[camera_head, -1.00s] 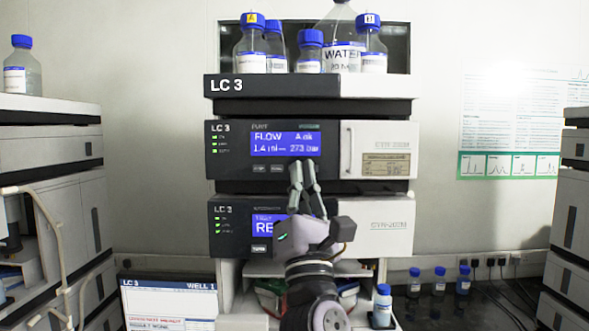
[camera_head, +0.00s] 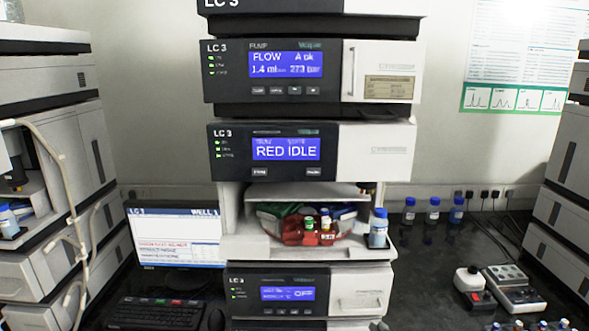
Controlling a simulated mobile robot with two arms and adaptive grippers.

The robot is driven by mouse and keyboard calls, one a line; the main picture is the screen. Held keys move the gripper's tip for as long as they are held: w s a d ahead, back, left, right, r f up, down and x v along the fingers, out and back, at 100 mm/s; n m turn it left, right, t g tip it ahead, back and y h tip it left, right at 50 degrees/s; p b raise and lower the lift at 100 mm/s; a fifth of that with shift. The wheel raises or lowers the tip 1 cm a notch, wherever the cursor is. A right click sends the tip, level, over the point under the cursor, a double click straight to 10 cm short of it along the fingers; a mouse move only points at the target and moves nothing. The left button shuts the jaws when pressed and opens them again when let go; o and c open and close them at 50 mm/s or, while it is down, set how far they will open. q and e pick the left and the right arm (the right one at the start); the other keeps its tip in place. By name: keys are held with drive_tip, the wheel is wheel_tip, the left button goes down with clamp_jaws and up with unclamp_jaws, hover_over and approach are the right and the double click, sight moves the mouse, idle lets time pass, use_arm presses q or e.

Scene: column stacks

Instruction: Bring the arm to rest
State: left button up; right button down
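Neither of my grippers nor any part of my arms shows in the head view now. The LC 3 stack stands in the middle. Its pump module (camera_head: 375,90) reads FLOW 1.4 ml, A ok, 273 bar. The module below it (camera_head: 376,152) reads RED IDLE. Under that is an open bay (camera_head: 335,192) with small vials (camera_head: 317,231) among red and green items inside. A blue-capped bottle (camera_head: 378,232) stands at the bay's right edge. A lower module (camera_head: 350,291) has a lit display.
A monitor (camera_head: 175,237), keyboard (camera_head: 160,312) and mouse (camera_head: 217,318) are left of the stack. Blue-capped bottles (camera_head: 433,211) stand at the back right. A white device with a red switch (camera_head: 475,285) and a keypad box (camera_head: 512,289) sit right. Other stacks (camera_head: 571,190) flank both sides.

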drive_tip(key=s+d+f+m+g+y, duration=0.1)
drive_tip(key=s+f+m+g, duration=0.2)
drive_tip(key=s+f, duration=0.45)
drive_tip(key=s+d+f+m+g, duration=0.1)
drive_tip(key=s+f+m+g, duration=0.25)
drive_tip(key=s, duration=0.75)
drive_tip(key=s+d+f+m+g+y, duration=0.1)
drive_tip(key=s+f+m+g, duration=0.15)
drive_tip(key=s+f, duration=0.5)
drive_tip(key=s+f+g+b, duration=0.2)
drive_tip(key=s+f+b, duration=0.1)
drive_tip(key=f, duration=2.5)
drive_tip(key=s+d+f+n+g+b, duration=0.1)
drive_tip(key=s+d+f, duration=0.2)
drive_tip(key=s+f, duration=1.3)
drive_tip(key=shift+s+f, duration=0.35)
drive_tip(key=shift+f, duration=0.25)
idle(0.4)
